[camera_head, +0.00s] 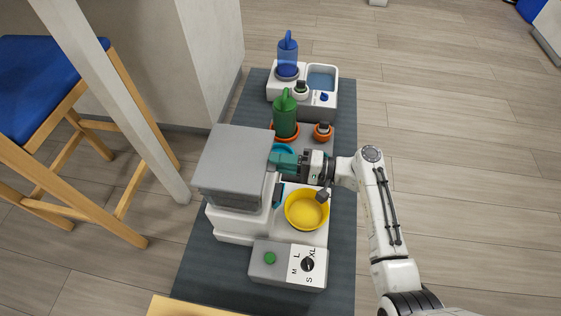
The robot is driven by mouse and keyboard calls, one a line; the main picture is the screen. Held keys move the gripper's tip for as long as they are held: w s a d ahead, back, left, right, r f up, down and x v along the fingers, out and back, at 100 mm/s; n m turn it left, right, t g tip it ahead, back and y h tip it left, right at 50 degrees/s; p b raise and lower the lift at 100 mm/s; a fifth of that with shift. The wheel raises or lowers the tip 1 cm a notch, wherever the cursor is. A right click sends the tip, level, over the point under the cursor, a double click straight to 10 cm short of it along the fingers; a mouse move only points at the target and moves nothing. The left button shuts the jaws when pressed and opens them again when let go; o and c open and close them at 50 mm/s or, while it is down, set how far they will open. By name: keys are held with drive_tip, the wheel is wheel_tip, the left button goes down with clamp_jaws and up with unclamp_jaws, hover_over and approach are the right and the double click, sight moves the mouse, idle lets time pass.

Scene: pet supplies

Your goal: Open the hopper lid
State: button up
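The pet feeder's hopper (235,195) is a grey box on a white base. Its flat grey lid (243,158) lies over the top and looks closed. My gripper (277,180) reaches in from the right, at the hopper's right side near the lid's edge. Its teal and dark parts overlap there, so I cannot tell whether it touches the lid or how far its fingers are apart. A yellow bowl (307,222) sits on the base, below and right of the gripper.
A grey control box (284,275) with a green button and dial stands in front. Behind are a green canister (285,117), an orange-capped pot (323,131) and a white unit with a blue bottle (288,52). A wall and post (130,95) stand left.

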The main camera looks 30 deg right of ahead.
clamp_jaws()
idle(1.2)
